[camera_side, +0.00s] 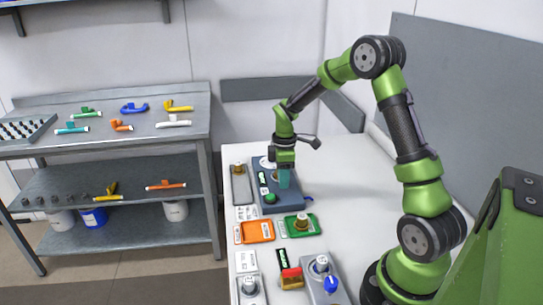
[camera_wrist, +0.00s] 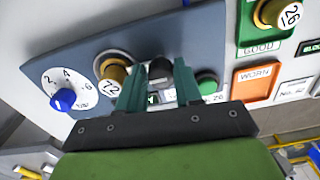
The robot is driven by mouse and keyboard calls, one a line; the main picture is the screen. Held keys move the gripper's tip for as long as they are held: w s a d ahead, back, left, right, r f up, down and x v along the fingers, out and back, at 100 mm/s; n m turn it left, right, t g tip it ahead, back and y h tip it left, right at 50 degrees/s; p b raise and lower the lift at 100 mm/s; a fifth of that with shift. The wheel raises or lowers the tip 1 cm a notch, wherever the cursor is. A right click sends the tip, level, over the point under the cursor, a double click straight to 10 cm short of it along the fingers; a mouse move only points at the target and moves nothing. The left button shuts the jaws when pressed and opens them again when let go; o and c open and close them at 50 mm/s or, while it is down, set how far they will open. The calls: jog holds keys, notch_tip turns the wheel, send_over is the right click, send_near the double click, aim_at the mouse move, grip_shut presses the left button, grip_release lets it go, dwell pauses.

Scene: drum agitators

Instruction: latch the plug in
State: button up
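The blue-grey panel (camera_wrist: 112,45) fills the upper middle of the wrist view; in the side view it (camera_side: 283,208) lies under my gripper (camera_side: 284,181). A brass plug marked 12 (camera_wrist: 112,78) sits in a ring on the panel, just left of my left finger. A dark upright knob or lever (camera_wrist: 159,72) stands between the two teal fingers of my gripper (camera_wrist: 160,78). The fingers are apart, one on each side of it; firm contact is not visible. A green button (camera_wrist: 207,82) is right of the fingers. The lower panel is hidden behind my gripper.
A white dial with a blue knob (camera_wrist: 63,99) is at the panel's left. A green GOOD tray (camera_side: 313,223) holds a brass plug marked 26 (camera_wrist: 277,13). An orange WORN tray (camera_side: 258,231) looks empty. A grey unit (camera_side: 311,290) stands in front. The table's right side is clear.

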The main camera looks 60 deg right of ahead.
jog(key=shift+d, duration=0.25)
jog(key=shift+a+r, duration=0.15)
jog(key=shift+r, duration=2.85)
